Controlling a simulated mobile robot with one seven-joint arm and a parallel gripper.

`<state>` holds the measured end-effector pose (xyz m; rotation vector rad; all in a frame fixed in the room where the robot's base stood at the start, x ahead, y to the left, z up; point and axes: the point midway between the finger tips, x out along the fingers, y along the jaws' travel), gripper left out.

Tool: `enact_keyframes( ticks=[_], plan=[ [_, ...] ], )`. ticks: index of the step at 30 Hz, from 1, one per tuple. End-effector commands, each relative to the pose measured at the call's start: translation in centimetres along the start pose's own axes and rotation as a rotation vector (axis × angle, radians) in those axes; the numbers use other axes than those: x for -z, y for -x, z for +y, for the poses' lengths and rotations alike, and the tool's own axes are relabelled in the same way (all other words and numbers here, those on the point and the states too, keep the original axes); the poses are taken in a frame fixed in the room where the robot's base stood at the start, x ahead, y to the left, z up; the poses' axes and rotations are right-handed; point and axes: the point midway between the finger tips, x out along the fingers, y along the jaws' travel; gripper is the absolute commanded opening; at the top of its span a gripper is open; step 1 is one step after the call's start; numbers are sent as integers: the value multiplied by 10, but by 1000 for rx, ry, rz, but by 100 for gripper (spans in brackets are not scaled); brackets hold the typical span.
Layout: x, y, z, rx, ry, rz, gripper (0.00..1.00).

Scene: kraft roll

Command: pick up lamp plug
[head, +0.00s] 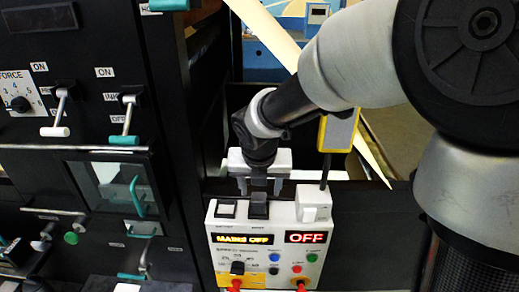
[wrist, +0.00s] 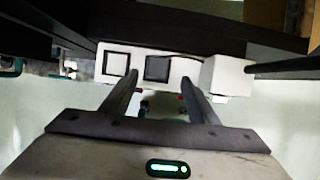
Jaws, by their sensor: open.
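A white block with a black cable, which looks like the lamp plug (head: 316,204), sits at the top right of the white control box (head: 226,238). In the wrist view the plug (wrist: 227,76) is right of my right finger, with its cable running off to the right. My gripper (head: 260,187) is open and points down at the box top. In the wrist view the fingertips of my gripper (wrist: 160,77) straddle the black square (wrist: 158,68) in the middle of the box top. I see nothing held. Whether the fingers touch the box is unclear.
A white square with a black border (wrist: 116,64) is left of the black square. A yellow device (head: 338,132) stands above the plug. A black panel with levers (head: 100,60) fills the left.

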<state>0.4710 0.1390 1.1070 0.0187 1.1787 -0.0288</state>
Motion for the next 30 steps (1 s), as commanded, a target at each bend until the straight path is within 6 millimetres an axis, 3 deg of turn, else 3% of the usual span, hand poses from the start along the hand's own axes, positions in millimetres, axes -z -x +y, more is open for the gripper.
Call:
enact_keyframes(
  ticks=[3, 10, 18, 28, 30],
  plan=[
    [1, -19, 0, 1, -1, 2, 55],
    [0, -34, 2, 0, 0, 1, 55],
    [-2, -72, 5, 0, -1, 1, 55],
    [-3, -78, 5, 0, -1, -1, 55],
    [-3, -78, 5, 0, -2, -1, 43]
  ],
)
